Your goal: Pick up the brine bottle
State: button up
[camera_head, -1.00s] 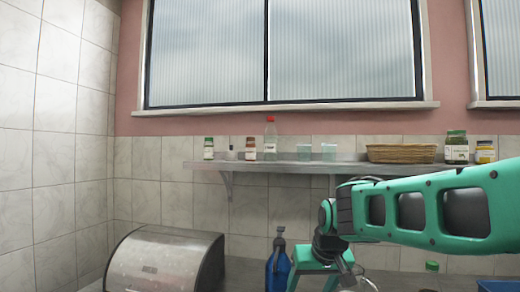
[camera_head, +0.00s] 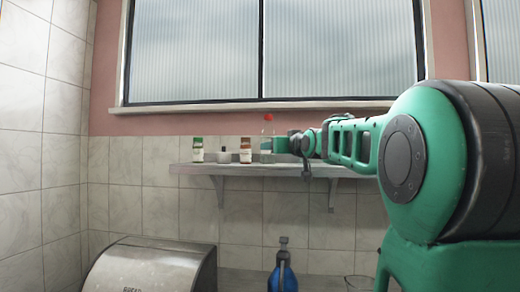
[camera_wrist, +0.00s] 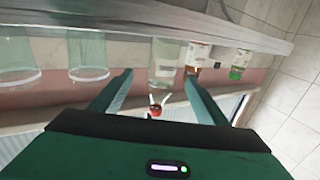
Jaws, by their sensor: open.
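A clear bottle with a red cap, which I take to be the brine bottle (camera_head: 266,144), stands upright on the wall shelf. My gripper (camera_head: 282,145) is at shelf height just to its right in the head view, partly overlapping it. The wrist view is upside down. There the clear bottle (camera_wrist: 164,62) shows between the two spread fingers of my gripper (camera_wrist: 159,77), with its red cap towards the palm. The jaws are open and hold nothing. I cannot tell whether the fingers touch the bottle.
On the shelf (camera_head: 195,170), a brown-labelled bottle (camera_head: 246,150), a small grey pot (camera_head: 225,155) and a green-capped jar (camera_head: 197,150) stand left of the bottle. Two clear glasses (camera_wrist: 88,58) show on its other side. A bread bin (camera_head: 150,268) and a blue spray bottle (camera_head: 283,272) are below.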

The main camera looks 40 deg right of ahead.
aim_at(268, 140)
jog(key=x, duration=0.2)
jog(key=a+x, duration=0.1)
jog(key=x, duration=0.1)
jog(key=shift+w+d, duration=0.1)
jog(key=shift+w, duration=0.2)
jog(key=shift+x, duration=2.6)
jog(key=shift+d+r, duration=0.15)
jog(key=shift+d, duration=0.05)
jog(key=shift+c, duration=0.4)
jog(key=c, duration=0.9)
